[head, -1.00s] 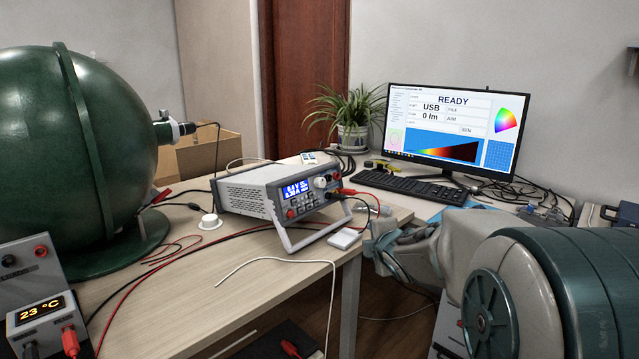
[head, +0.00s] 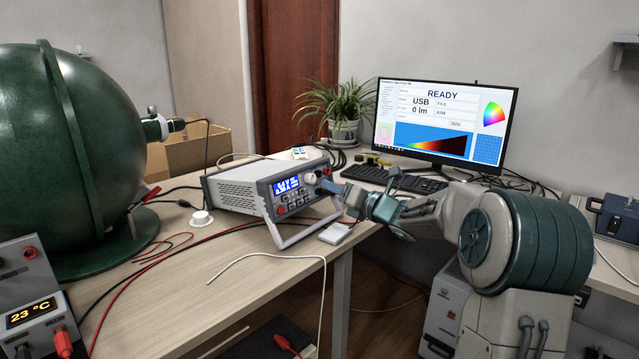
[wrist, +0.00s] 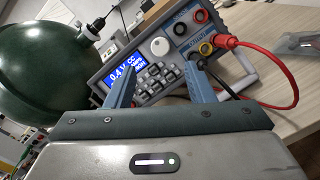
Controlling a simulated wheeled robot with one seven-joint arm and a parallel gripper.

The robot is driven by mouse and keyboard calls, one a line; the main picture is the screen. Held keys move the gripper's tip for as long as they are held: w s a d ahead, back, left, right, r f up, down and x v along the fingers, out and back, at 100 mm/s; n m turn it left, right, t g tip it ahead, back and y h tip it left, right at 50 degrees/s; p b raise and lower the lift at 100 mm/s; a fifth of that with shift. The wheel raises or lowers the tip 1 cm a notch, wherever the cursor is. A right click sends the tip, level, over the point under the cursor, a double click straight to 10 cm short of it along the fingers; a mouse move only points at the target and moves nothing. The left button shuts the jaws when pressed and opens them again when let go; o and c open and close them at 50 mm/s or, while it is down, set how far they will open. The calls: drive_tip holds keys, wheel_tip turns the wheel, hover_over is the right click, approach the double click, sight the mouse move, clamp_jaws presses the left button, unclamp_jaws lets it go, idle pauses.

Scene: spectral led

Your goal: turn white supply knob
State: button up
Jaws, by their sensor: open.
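The power supply (head: 232,188) stands on the wooden table, its lit blue display (head: 287,186) facing the right. I see no contact with the knob.
A green sphere (head: 65,160) is at left. A monitor (head: 440,120) and a potted plant (head: 342,110) stand behind. The front tabletop is mostly clear.

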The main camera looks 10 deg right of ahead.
sight(313, 179)
drive_tip(key=x, duration=0.7)
drive_tip(key=shift+w+a, duration=0.1)
drive_tip(key=shift+w, duration=0.15)
drive_tip(key=c, duration=1)
